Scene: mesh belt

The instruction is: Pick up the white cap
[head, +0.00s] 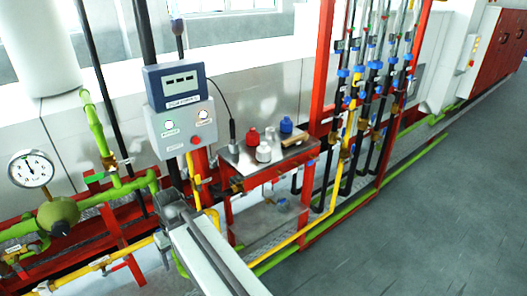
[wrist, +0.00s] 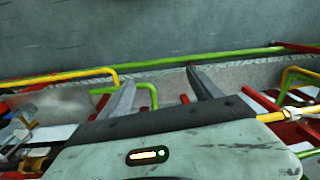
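A small white, cap-like object (head: 264,153) stands near the front of a metal-topped table in the head view. A second pale object (head: 269,133) is close behind it; I cannot tell for certain which is the white cap. Neither shows in the wrist view. My gripper (wrist: 160,78) has its two fingers spread apart with nothing between them. In the head view my arm is at the lower middle, in front of and to the left of the table, apart from the white objects.
The red-framed table (head: 302,157) also holds a red object (head: 252,136), a blue object (head: 286,125) and a tan block (head: 292,141). A control box (head: 181,125) stands left of it. A yellow pipe (head: 292,240) runs in front; grey floor (head: 420,220) is open at right.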

